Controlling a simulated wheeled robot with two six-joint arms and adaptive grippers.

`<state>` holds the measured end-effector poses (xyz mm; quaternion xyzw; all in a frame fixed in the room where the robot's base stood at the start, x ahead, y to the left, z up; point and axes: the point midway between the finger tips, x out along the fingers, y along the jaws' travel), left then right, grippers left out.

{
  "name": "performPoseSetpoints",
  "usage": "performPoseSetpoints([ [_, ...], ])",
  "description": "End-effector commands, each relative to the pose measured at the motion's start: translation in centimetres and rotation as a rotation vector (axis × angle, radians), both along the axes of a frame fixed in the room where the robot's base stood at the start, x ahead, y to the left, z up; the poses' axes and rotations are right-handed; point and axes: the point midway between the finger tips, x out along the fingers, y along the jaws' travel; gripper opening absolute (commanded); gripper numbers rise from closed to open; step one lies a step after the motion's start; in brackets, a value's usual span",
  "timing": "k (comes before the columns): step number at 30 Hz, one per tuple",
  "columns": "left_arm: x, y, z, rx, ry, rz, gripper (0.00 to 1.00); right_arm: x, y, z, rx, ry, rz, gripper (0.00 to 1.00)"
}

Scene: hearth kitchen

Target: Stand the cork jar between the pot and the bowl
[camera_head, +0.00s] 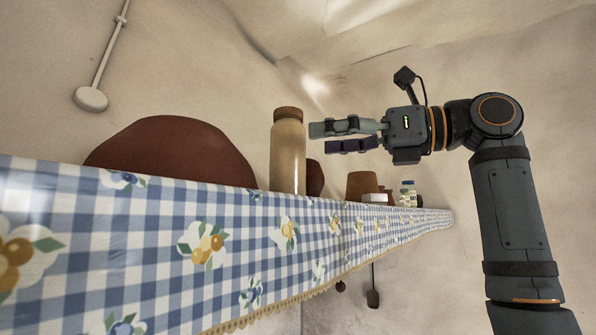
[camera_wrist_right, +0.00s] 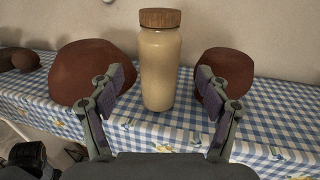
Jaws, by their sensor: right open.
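The cork jar (camera_head: 288,155) is a tall pale beige jar with a brown cork lid, upright on a cloth-covered shelf. In the right wrist view the jar (camera_wrist_right: 160,65) stands between a large rounded brown vessel (camera_wrist_right: 88,72) on the left and a smaller one (camera_wrist_right: 232,70) on the right, with gaps on both sides. Which is pot and which is bowl I cannot tell. The large vessel (camera_head: 170,150) and part of the smaller one (camera_head: 315,178) show in the head view. My right gripper (camera_head: 318,138) is open and empty, its fingertips pointing at the jar's upper part. My left gripper is out of view.
The blue-and-white checked cloth (camera_head: 100,225) covers the shelf. Farther along stand a brown pot-like item (camera_head: 361,184) and small bottles (camera_head: 407,192). Dark round items (camera_wrist_right: 25,60) lie at the far left in the wrist view. A plain wall rises behind.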

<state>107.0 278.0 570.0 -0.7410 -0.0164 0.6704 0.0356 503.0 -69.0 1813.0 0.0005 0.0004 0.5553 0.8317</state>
Motion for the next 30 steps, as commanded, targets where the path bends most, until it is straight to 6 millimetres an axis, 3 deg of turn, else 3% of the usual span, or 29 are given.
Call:
performPoseSetpoints([
  [3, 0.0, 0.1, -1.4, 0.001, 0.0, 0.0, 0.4, -0.9, -2.3, -0.3, 0.001, 0.0, -0.002, 0.77],
  [9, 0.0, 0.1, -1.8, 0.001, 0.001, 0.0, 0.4, -1.6, -3.9, 0.0, -0.001, 0.001, 0.001, 0.77],
  [30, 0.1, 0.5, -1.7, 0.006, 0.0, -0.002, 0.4, -1.7, -4.1, 0.1, -0.001, 0.0, 0.001, 0.77],
])
